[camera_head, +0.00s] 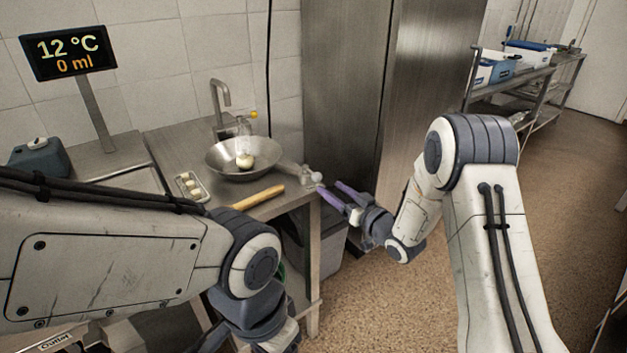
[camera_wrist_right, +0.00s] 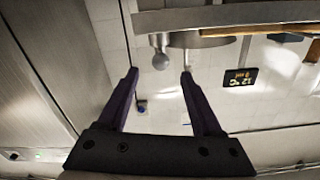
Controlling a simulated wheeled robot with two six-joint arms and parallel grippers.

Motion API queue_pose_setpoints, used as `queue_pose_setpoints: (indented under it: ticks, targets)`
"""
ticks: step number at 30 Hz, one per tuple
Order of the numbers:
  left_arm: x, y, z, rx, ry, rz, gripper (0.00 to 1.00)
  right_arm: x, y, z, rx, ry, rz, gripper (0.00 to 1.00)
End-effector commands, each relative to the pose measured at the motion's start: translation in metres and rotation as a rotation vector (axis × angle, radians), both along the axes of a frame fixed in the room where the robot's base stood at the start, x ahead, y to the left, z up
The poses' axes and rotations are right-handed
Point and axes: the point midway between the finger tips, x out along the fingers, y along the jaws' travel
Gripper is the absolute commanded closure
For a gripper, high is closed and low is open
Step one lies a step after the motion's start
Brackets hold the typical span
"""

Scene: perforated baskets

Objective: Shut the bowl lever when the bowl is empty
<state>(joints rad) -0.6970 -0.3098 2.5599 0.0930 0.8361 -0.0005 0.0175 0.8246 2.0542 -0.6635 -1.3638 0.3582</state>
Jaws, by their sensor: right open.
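A wide metal bowl (camera_head: 228,168) stands on the steel counter by the wall. A pale round thing (camera_head: 245,161) shows in it, under a clear glass-like piece. A small lever with a round knob (camera_head: 316,177) sticks out at the bowl's right side, over the counter's edge. In the right wrist view the knob (camera_wrist_right: 160,61) lies in line with the gap between my fingertips, apart from both. My right gripper (camera_head: 333,187) is open and empty, just right of the knob; its purple fingers also show in the right wrist view (camera_wrist_right: 160,76). My left gripper is out of frame.
A display (camera_head: 68,52) reads 12 °C and 0 ml. A wooden rolling-pin-like stick (camera_head: 258,197) and a small tray (camera_head: 191,187) lie in front of the bowl. A faucet (camera_head: 221,100) stands behind it. A tall steel cabinet (camera_head: 340,80) stands behind my right gripper.

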Motion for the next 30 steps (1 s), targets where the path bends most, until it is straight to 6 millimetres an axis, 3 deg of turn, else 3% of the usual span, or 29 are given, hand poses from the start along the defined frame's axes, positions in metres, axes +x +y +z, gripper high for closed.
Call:
queue_pose_setpoints:
  ticks: [13, 27, 30]
  targets:
    - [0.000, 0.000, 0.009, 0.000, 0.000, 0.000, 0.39, 0.063, 0.047, 0.002, -0.002, -0.001, 0.000, 0.33]
    - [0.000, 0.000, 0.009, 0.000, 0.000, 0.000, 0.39, 0.074, 0.055, 0.001, -0.002, 0.001, -0.001, 0.33]
    - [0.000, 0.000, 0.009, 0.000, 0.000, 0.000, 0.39, 0.074, 0.055, 0.001, -0.002, 0.001, -0.001, 0.72]
